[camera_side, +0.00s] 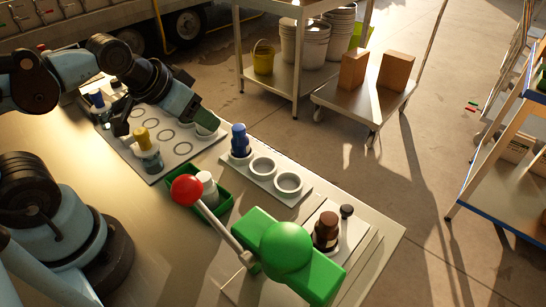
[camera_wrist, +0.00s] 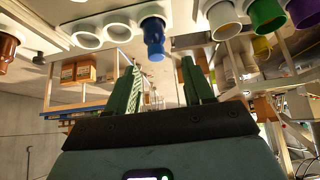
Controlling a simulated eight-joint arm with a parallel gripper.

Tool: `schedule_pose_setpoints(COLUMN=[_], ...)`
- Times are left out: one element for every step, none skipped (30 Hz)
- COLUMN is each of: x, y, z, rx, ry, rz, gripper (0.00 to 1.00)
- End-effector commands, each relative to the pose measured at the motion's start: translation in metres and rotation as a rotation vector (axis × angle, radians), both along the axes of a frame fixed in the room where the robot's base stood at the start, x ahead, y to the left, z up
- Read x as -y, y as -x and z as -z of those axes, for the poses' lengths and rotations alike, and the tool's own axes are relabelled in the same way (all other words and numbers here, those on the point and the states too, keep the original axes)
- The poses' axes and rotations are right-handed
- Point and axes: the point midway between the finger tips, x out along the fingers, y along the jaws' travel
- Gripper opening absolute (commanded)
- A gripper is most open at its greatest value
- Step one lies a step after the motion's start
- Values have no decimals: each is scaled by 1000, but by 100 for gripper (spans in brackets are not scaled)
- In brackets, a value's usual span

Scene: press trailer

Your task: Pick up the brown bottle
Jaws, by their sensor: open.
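The brown bottle (camera_side: 326,230) stands upright at the front right of the table in the side view, on a pale plate beside the green press. In the wrist view a brown bottle (camera_wrist: 8,50) shows at the upper left edge, partly cut off. My gripper (camera_side: 196,98) is over the far tray of round slots in the side view, well to the left of the brown bottle and apart from it. In the wrist view my gripper (camera_wrist: 163,84) has its two green fingers spread, with nothing between them.
The green press (camera_side: 290,250) with its red-knobbed lever (camera_side: 187,190) stands close before the brown bottle. A blue bottle (camera_side: 239,140) stands in a rack with two empty rings. A green bin (camera_side: 222,203) holds a white-capped bottle. A yellow-capped bottle (camera_side: 146,150) stands in the slotted tray.

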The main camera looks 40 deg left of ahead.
Motion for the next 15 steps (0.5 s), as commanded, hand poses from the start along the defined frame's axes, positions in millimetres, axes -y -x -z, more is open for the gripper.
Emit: schedule_pose_setpoints(x=[0, 0, 0, 0, 0, 0, 0, 0, 0, 0, 0, 0, 0, 1, 4], y=[0, 0, 0, 0, 0, 0, 0, 0, 0, 0, 0, 0, 0, -1, -2], z=[0, 0, 0, 0, 0, 0, 0, 0, 0, 0, 0, 0, 0, -1, -2], rx=[0, 0, 0, 0, 0, 0, 0, 0, 0, 0, 0, 0, -1, -3, -9], ry=[0, 0, 0, 0, 0, 0, 0, 0, 0, 0, 0, 0, 1, 2, 5], rz=[0, 0, 0, 0, 0, 0, 0, 0, 0, 0, 0, 0, 1, 2, 5], gripper=[53, 58, 64, 69, 73, 73, 73, 73, 73, 73, 73, 73, 73, 73, 73])
